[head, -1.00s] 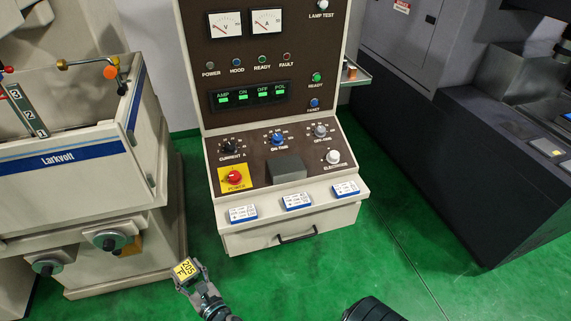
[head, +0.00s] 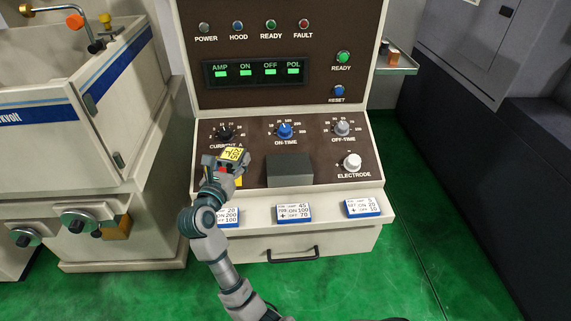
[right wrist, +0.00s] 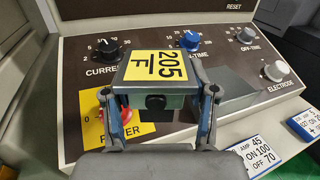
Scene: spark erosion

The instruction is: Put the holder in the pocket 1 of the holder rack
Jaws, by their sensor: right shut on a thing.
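The holder (head: 232,154) is a small metal block with a yellow label reading 205 and F. My right gripper (head: 222,166) is shut on it and holds it in front of the console's sloping panel, near the current knob. In the right wrist view the holder (right wrist: 155,72) sits between the two fingers, label upward, over the panel's lower left part. I cannot make out a holder rack with numbered pockets. My left gripper is not in view.
A dark grey block (head: 290,171) stands out from the panel. Blue-edged cards (head: 294,213) lie on the front ledge. A small side shelf (head: 395,66) holds copper-coloured pieces.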

